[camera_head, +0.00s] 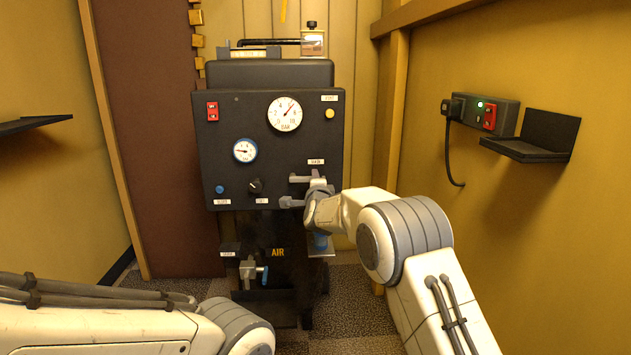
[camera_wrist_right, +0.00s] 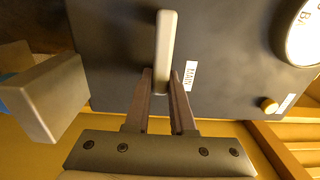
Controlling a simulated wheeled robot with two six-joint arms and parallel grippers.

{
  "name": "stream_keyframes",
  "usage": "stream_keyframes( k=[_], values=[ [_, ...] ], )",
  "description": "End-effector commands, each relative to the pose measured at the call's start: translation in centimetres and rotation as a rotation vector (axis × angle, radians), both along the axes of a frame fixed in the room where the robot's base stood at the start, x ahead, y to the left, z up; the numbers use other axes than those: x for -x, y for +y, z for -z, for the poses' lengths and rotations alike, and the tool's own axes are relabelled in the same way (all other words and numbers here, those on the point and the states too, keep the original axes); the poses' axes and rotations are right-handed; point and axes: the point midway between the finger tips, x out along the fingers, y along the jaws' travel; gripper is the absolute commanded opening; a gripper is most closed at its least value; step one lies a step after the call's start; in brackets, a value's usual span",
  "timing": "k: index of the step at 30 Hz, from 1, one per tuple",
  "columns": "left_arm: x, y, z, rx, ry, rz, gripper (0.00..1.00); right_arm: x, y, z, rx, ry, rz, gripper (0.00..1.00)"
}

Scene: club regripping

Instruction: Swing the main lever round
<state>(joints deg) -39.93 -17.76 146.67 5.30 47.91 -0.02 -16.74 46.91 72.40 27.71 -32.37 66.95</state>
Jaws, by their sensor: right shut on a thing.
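The main lever (camera_wrist_right: 164,50) is a pale grey bar on the front of a dark machine cabinet (camera_head: 264,110), beside a white MAIN label (camera_wrist_right: 190,75). In the head view the lever (camera_head: 299,179) lies about level, its free end to the left, just under the label. My right gripper (camera_head: 314,184) reaches it from the right. In the right wrist view its two fingers (camera_wrist_right: 164,88) stand on either side of the bar, shut on it. The lever's pivot is hidden. Only my left arm shows at lower left, its gripper out of view.
A grey block (camera_wrist_right: 45,95) stands out close to the right gripper, below the lever. Gauges (camera_head: 284,113), a black knob (camera_head: 255,186) and a lower valve handle (camera_head: 250,271) are on the cabinet. A black shelf (camera_head: 535,137) and socket box (camera_head: 482,113) are on the right wall.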

Motion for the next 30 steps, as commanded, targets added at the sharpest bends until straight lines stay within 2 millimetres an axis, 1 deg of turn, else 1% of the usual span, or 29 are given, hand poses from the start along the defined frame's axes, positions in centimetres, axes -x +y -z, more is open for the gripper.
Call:
stream_keyframes(
  k=[2,3,5,14,19,23,30],
  values=[
    [0.0,0.0,0.0,0.000,0.000,0.000,0.50,0.0,0.0,0.1,-0.003,0.001,0.001,0.00],
    [0.0,0.0,0.0,0.000,0.000,0.000,0.50,0.0,0.0,0.1,-0.003,0.001,0.001,0.30],
    [0.0,0.0,0.0,0.000,0.000,0.000,0.50,0.0,-0.1,0.1,-0.002,0.001,0.001,0.53],
    [0.0,0.0,0.0,0.000,0.000,0.000,0.50,0.0,-0.1,0.0,-0.001,0.000,0.001,0.53],
    [0.0,0.0,-0.1,0.000,0.000,0.000,0.50,0.8,0.0,-0.1,0.001,0.000,0.000,0.53],
    [0.0,0.0,-0.3,0.000,0.000,0.000,0.50,2.4,-0.1,-0.2,0.000,0.001,0.000,0.53],
    [0.0,0.0,-1.1,0.000,0.000,0.000,0.50,6.5,-0.2,-0.2,0.000,0.002,-0.001,0.53]
  ],
)
